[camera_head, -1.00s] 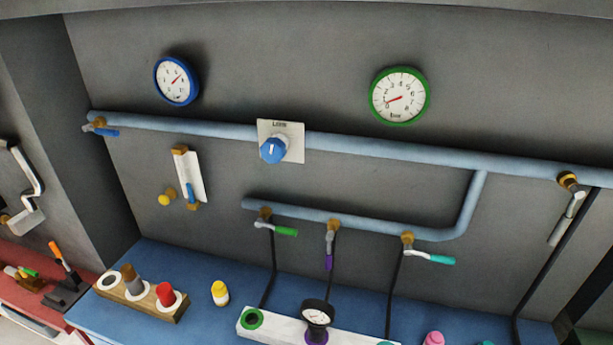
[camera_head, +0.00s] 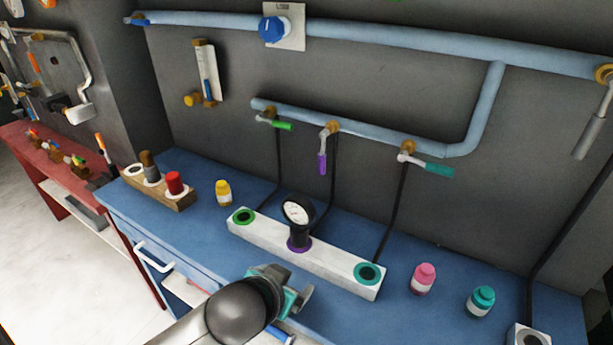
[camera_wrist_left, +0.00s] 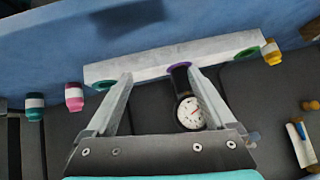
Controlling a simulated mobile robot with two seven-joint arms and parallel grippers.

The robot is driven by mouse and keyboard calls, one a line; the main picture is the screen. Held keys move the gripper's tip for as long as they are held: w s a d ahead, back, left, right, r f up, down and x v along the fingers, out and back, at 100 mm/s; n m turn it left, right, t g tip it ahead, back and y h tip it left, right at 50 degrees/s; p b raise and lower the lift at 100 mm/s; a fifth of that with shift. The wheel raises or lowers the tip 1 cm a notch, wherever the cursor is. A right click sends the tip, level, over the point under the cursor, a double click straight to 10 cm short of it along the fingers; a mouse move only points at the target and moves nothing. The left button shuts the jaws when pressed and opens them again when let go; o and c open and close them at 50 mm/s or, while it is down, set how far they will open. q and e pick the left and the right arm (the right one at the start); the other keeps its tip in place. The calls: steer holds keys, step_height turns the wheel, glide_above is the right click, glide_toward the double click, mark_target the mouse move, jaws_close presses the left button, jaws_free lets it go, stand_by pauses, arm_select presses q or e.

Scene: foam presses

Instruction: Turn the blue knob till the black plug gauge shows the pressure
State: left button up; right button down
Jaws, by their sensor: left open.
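The blue knob (camera_head: 271,29) sits on a white plate (camera_head: 293,26) on the upper pipe at the top of the head view. The black plug gauge (camera_head: 298,214) stands upright in the purple-ringed middle socket of the white block (camera_head: 332,268); its needle cannot be read. My left gripper (camera_head: 293,298) is in front of the block, well below the knob. In the wrist view the open, empty left gripper (camera_wrist_left: 160,76) points toward the white block (camera_wrist_left: 140,70), with the plug gauge (camera_wrist_left: 189,108) showing beside one finger. My right gripper is not in view.
Green, purple and teal valve levers (camera_head: 322,163) hang from the lower pipe (camera_head: 370,132). Yellow (camera_head: 223,193), pink (camera_head: 423,279) and teal (camera_head: 480,301) bottles and a wooden plug rack (camera_head: 160,190) stand on the blue bench. The wall between the pipes is fairly clear.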

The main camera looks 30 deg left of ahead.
arm_select(q)
steer(key=w+a+r+t, duration=0.1)
steer(key=w+r+t, duration=0.2)
steer(key=w+r, duration=0.3)
steer(key=t+h, duration=0.3)
steer(key=t, duration=0.3)
glide_toward(267, 31)
steer(key=shift+y, duration=0.3)
steer(key=w+p, duration=0.4)
steer(key=p, duration=0.5)
steer(key=shift+w+r, duration=0.2)
steer(key=shift+w, duration=0.15)
steer(key=shift+w+d+p, duration=0.15)
steer(key=shift+w+p, duration=0.35)
steer(key=shift+w+d+p, duration=0.15)
steer(key=shift+w+p, duration=0.3)
steer(key=shift+w+d+m+p, duration=0.15)
steer(key=shift+w+m+p, duration=0.15)
steer(key=shift+w+p, duration=0.65)
steer(key=shift+w+f, duration=0.25)
steer(key=shift+w, duration=1.15)
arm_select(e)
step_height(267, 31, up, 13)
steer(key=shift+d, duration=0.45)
